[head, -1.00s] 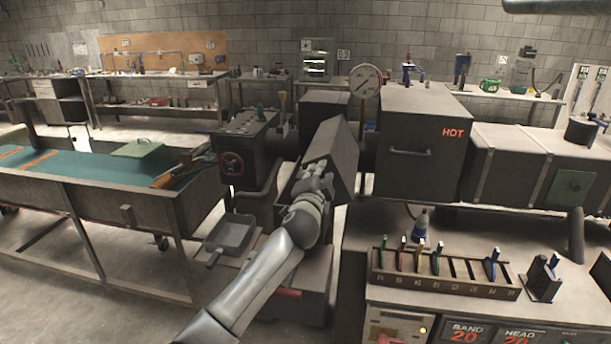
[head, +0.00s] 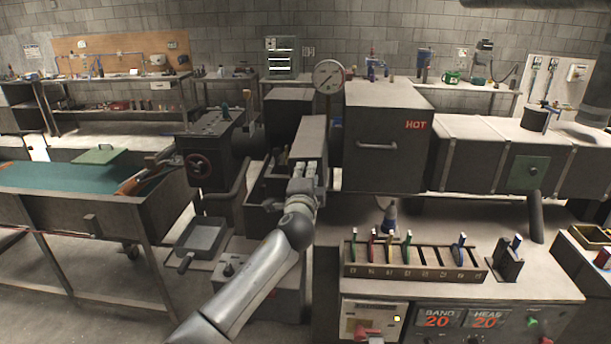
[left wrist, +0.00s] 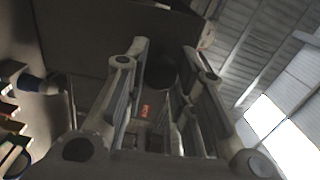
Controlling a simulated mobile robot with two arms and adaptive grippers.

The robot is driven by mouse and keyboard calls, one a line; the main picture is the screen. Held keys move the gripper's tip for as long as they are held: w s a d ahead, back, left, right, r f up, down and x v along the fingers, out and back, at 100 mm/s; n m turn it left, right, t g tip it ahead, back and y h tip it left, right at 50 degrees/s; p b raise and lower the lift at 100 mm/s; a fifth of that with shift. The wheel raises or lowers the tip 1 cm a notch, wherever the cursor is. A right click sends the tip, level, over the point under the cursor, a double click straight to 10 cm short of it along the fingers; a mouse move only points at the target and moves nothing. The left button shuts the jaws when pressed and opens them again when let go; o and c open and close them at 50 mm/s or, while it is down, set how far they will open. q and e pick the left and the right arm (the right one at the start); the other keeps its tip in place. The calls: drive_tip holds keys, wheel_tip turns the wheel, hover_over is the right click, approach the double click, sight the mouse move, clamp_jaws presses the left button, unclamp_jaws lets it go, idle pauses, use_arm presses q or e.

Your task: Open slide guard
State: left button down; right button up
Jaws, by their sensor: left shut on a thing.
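The slide guard (head: 313,140) is a grey box-shaped cover at the middle of the machine in the head view, left of the block marked HOT. An open cavity (head: 268,188) with dark inner walls shows on its left. My left gripper (head: 303,172) is at the guard's lower front end and shut on it; the fingers hide the exact part held. In the left wrist view, the gripper's fingers (left wrist: 165,65) stand on both sides of a dark rounded piece, with a dark panel (left wrist: 105,25) beyond. My right gripper is not in view.
A grey pan (head: 202,238) sits at lower left. A rack of coloured tools (head: 415,262) stands on the bench at right. A valve box (head: 208,150) stands left.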

use_arm(q)
drive_tip(key=shift+r, duration=0.2)
drive_tip(key=c, duration=1.2)
unclamp_jaws()
drive_tip(key=shift+f, duration=0.1)
drive_tip(key=shift+w, duration=0.1)
drive_tip(key=shift+s+a+f, duration=0.1)
drive_tip(key=shift+s, duration=2.95)
drive_tip(key=shift+s+a+f, duration=0.1)
drive_tip(key=shift+s, duration=2.9)
